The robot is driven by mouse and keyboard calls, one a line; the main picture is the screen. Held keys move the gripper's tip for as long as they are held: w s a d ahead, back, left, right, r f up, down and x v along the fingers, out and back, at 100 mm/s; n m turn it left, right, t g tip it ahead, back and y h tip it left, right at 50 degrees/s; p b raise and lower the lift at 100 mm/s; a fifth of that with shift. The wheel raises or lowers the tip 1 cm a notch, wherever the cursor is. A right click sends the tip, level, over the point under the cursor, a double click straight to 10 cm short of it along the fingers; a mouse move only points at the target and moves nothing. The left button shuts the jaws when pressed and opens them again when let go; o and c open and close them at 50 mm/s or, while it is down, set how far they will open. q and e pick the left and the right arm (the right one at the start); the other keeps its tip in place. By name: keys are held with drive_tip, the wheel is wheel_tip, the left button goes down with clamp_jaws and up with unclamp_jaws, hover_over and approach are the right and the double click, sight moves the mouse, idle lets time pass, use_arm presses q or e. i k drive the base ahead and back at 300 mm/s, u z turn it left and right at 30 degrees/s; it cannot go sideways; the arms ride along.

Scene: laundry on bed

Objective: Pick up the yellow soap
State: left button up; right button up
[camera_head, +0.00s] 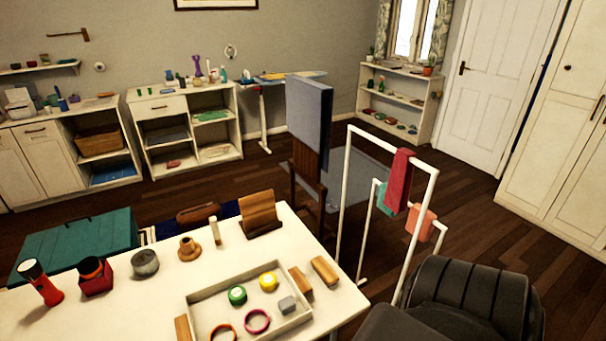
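A small round yellow thing (268,282) lies in the shallow white tray (195,320) on the near white table. It may be the yellow soap; its size in the picture does not let me tell for sure. Beside it in the tray are a round green thing (237,295), a grey block (287,305), a purple ring (257,321) and an orange ring (223,333). Neither of my grippers is in view.
The white table (170,279) also bears a red-and-black torch-like thing (41,284), a red box (94,277), a grey tin (145,263) and wooden pieces (324,270). A white drying rack (425,205) with cloths stands right. A black padded thing (470,295) fills the lower right.

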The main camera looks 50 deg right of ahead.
sight(268, 282)
drive_tip(key=z, duration=0.85)
drive_tip(key=k, duration=0.35)
drive_tip(key=z, duration=0.4)
drive_tip(key=i, duration=0.5)
drive_tip(key=u, duration=1.15)
drive_tip(key=k, duration=0.9)
drive_tip(key=z, duration=1.05)
drive_tip(key=i, duration=0.5)
